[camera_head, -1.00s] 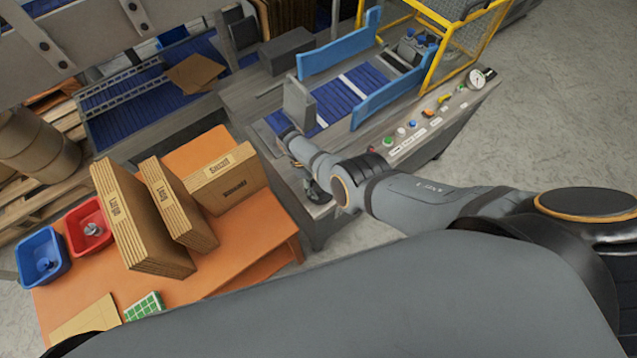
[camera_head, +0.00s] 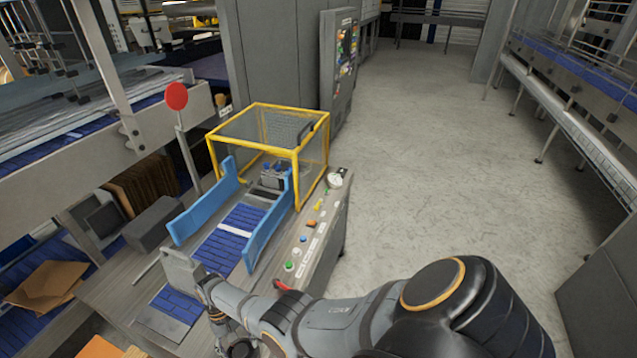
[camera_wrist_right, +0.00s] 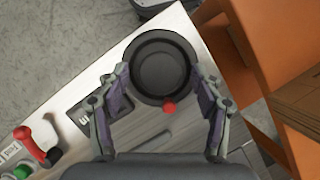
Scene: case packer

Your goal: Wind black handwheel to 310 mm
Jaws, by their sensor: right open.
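The black handwheel (camera_wrist_right: 160,68), a dark round rim with a recessed middle and a small red knob (camera_wrist_right: 169,107), sits at the corner of the light machine top. My right gripper (camera_wrist_right: 163,80) is open, with one finger on either side of the wheel's near part. I cannot tell whether the fingers touch the rim. In the head view the wheel (camera_head: 241,348) is a dark shape at the bottom edge, partly hidden by my right arm. No position readout is legible. My left gripper is not in view.
A red lever (camera_wrist_right: 38,146) and a green button (camera_wrist_right: 22,163) are beside the wheel. The machine carries blue side rails (camera_head: 268,222), a yellow-framed guard (camera_head: 297,152) and a round gauge (camera_head: 335,180). An orange table (camera_wrist_right: 228,62) stands close to the wheel.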

